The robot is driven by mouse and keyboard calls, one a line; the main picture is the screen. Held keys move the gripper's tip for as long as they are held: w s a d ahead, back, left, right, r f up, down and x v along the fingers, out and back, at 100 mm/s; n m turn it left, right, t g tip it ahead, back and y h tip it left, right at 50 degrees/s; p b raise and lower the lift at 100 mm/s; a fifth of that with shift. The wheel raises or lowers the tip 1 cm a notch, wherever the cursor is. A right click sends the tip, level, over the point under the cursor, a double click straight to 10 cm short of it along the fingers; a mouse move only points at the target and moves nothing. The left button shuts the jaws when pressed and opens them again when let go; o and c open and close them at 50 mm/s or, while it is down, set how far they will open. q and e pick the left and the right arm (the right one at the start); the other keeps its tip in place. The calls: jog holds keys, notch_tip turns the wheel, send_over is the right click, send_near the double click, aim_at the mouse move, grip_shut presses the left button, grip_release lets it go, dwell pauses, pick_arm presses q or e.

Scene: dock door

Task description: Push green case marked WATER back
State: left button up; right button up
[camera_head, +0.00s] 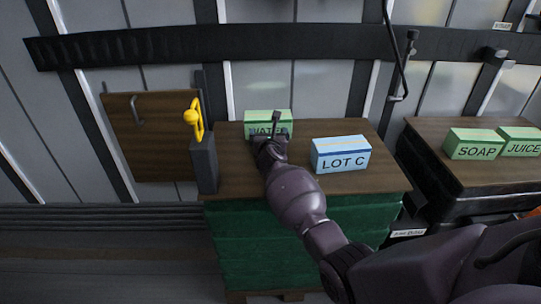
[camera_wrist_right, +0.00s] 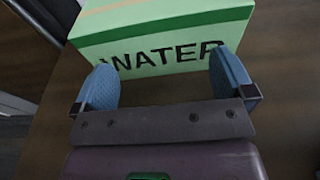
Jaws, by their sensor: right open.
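The green case marked WATER (camera_head: 268,117) stands at the back of the brown-topped table (camera_head: 235,183). Its lower front is partly hidden by my right gripper (camera_head: 270,145). In the right wrist view the WATER case (camera_wrist_right: 165,42) fills the upper middle, its lettered face toward me. My right gripper (camera_wrist_right: 167,85) is open there, with blue pads to either side of the lower lettering and nothing between them. The fingertips are at or very near the case's front face; I cannot tell whether they touch. My left gripper is not in view.
A blue LOT C case (camera_head: 341,154) stands right of my right arm on the same table. A grey post with a yellow handle (camera_head: 196,118) stands at the table's left edge. Green SOAP (camera_head: 475,145) and JUICE (camera_head: 520,141) cases sit on another table at right.

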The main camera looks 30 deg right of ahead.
jog(key=shift+s+a+f+p, duration=0.4)
jog(key=shift+s+a, duration=0.1)
jog(key=shift+s, duration=0.25)
jog(key=shift+s+a+f+p, duration=0.4)
jog(key=shift+s+a, duration=0.1)
jog(key=shift+s, duration=0.25)
jog(key=shift+p+v, duration=0.35)
jog(key=shift+v, duration=0.6)
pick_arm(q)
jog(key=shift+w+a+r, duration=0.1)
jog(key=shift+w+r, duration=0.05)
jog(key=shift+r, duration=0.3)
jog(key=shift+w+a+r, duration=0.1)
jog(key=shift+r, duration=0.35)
pick_arm(e)
jog(key=shift+s+a+r, duration=0.1)
jog(key=shift+s+a, duration=0.15)
jog(key=shift+s, duration=0.2)
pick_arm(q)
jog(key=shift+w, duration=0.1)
pick_arm(e)
jog(key=shift+r, duration=0.1)
